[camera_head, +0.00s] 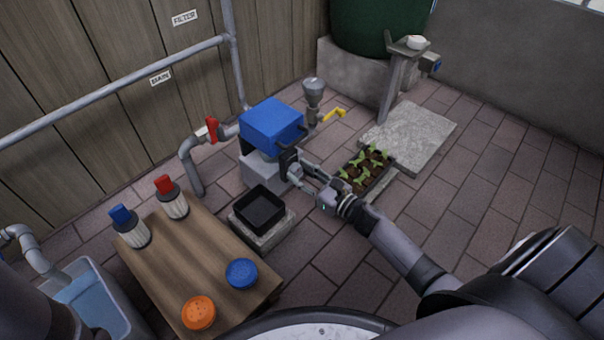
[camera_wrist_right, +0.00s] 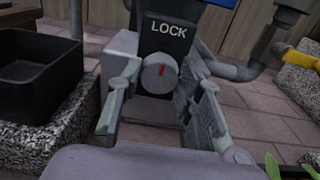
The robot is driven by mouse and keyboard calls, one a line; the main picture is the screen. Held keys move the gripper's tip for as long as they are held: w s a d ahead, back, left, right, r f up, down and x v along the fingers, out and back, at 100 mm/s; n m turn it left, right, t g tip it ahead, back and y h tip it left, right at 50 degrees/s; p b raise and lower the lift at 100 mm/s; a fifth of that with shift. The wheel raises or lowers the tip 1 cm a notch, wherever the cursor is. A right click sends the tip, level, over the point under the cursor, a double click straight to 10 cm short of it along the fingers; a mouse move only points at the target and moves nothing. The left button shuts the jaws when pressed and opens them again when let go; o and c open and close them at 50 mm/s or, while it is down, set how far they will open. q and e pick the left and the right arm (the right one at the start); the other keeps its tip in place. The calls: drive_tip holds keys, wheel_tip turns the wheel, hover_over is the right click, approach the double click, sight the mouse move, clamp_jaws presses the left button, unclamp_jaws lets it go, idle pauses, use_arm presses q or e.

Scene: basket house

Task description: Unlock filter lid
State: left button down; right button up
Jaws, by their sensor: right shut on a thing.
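The filter has a blue box-shaped lid (camera_head: 271,124) on top and stands on a pale block beside the pipes. A dark lock plate marked LOCK (camera_wrist_right: 168,29) is on its front. Below the word is a round grey knob (camera_wrist_right: 159,73) with a red line that stands nearly upright. My right gripper (camera_head: 293,173) reaches the front of the filter, with one finger on each side of the knob, shut on it. The gripper hides the knob in the head view. My left gripper is not in view.
A black tray (camera_head: 260,210) sits on a stone block left of my right gripper. A wooden table (camera_head: 190,257) holds two filter cartridges and blue and orange discs. A seedling tray (camera_head: 367,172) lies right of the gripper. A yellow-handled valve (camera_head: 334,114) is behind.

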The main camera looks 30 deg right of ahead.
drive_tip(key=c, duration=0.3)
drive_tip(key=m+p, duration=0.1)
drive_tip(key=m, duration=0.2)
drive_tip(key=shift+d+r+m+p, duration=0.1)
drive_tip(key=shift+m+p, duration=0.3)
drive_tip(key=m+p, duration=0.2)
drive_tip(key=m, duration=0.2)
drive_tip(key=shift+m, duration=0.3)
drive_tip(key=m+p, duration=0.1)
drive_tip(key=m, duration=0.3)
drive_tip(key=shift+d+m, duration=0.1)
drive_tip(key=shift+m, duration=0.2)
drive_tip(key=m, duration=0.1)
drive_tip(key=m+p, duration=0.1)
drive_tip(key=m, duration=0.1)
drive_tip(key=m+p, duration=0.1)
drive_tip(key=shift+f+m, duration=0.3)
drive_tip(key=shift+m, duration=0.1)
